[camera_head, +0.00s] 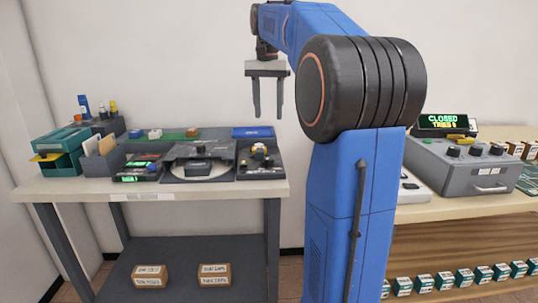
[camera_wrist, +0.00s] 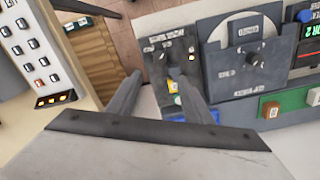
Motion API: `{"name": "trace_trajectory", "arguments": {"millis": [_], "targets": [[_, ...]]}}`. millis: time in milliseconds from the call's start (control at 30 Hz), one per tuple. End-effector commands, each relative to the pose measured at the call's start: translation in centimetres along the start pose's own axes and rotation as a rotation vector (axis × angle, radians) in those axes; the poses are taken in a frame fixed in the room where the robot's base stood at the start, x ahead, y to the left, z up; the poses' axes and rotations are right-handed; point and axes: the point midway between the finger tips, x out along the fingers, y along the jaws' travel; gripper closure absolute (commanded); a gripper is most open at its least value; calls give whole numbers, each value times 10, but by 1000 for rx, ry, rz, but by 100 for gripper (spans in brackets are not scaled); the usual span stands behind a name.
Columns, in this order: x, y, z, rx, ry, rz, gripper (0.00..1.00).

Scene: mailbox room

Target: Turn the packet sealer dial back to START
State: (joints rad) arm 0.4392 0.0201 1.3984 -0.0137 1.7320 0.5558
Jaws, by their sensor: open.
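My gripper (camera_head: 268,112) is open and empty, pointing down above the back right of the left table. Its two fingers also show apart in the wrist view (camera_wrist: 160,78). A dark grey device with a pale round disc and a dark central knob (camera_head: 197,166) lies on that table, left of and below my gripper. In the wrist view this knob (camera_wrist: 254,55) is right of the fingers, with labels around it too small to read. A smaller dark panel with yellow and black knobs (camera_head: 262,158) stands beside it, partly behind the fingers in the wrist view. I cannot tell which is the packet sealer.
A blue box (camera_head: 252,132) lies behind the panel. Teal trays (camera_head: 62,150) stand at the left table end. A grey machine with black knobs (camera_head: 470,165) and a "CLOSED" sign (camera_head: 443,121) stand on the right counter (camera_head: 430,208). Open air surrounds my gripper.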

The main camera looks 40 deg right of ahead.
Motion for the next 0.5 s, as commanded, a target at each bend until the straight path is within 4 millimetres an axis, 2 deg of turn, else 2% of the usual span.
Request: {"name": "trace_trajectory", "arguments": {"millis": [500], "targets": [[92, 0, 1, -1, -2, 1, 54]]}}
